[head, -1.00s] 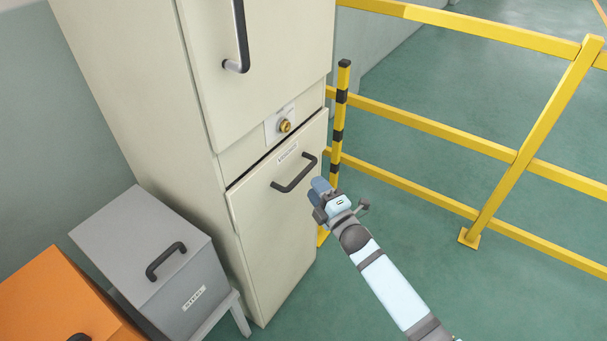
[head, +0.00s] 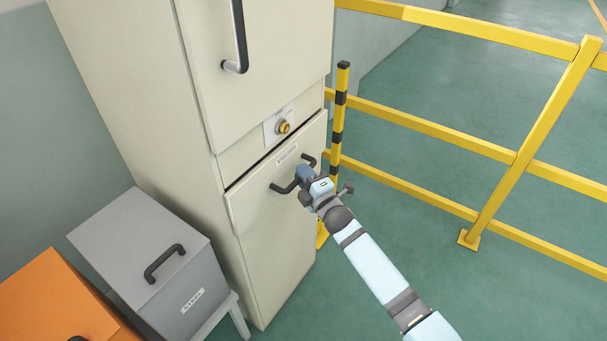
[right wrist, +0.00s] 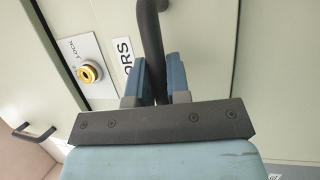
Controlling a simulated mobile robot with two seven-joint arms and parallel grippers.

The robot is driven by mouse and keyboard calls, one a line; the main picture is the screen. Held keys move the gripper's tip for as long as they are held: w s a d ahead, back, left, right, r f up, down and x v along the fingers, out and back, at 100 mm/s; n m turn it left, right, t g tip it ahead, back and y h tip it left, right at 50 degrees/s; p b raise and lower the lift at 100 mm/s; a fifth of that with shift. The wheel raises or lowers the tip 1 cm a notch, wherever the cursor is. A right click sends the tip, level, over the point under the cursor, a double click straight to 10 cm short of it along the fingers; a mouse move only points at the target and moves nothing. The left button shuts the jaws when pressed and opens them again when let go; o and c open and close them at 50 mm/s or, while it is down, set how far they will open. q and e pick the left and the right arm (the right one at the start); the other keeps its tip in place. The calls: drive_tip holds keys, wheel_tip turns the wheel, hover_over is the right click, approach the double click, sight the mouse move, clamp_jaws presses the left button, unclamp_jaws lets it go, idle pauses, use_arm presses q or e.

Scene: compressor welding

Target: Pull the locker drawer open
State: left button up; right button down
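My left gripper is not in view.
A brass lock (head: 283,127) sits above the drawer. Left of the locker stand a grey box (head: 150,255) with a handle and an orange box (head: 55,300). A yellow railing (head: 430,125) and a yellow-black post (head: 341,110) stand on the right. Green floor lies free before the drawer.

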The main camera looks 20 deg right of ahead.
drive_tip(key=shift+s, duration=0.1)
use_arm(q)
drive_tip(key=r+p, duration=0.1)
drive_tip(key=p, duration=0.2)
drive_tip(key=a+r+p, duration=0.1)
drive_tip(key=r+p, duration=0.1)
drive_tip(key=p, duration=0.2)
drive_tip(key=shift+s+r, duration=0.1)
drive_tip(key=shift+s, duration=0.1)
use_arm(e)
drive_tip(key=s+d, duration=0.9)
drive_tip(key=s, duration=0.3)
drive_tip(key=s+d, duration=1)
drive_tip(key=s, duration=0.2)
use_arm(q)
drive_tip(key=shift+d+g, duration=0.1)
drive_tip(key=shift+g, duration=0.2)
use_arm(e)
drive_tip(key=c, duration=1.1)
unclamp_jaws()
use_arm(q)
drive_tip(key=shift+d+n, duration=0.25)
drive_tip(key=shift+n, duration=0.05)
use_arm(e)
drive_tip(key=shift+a, duration=0.1)
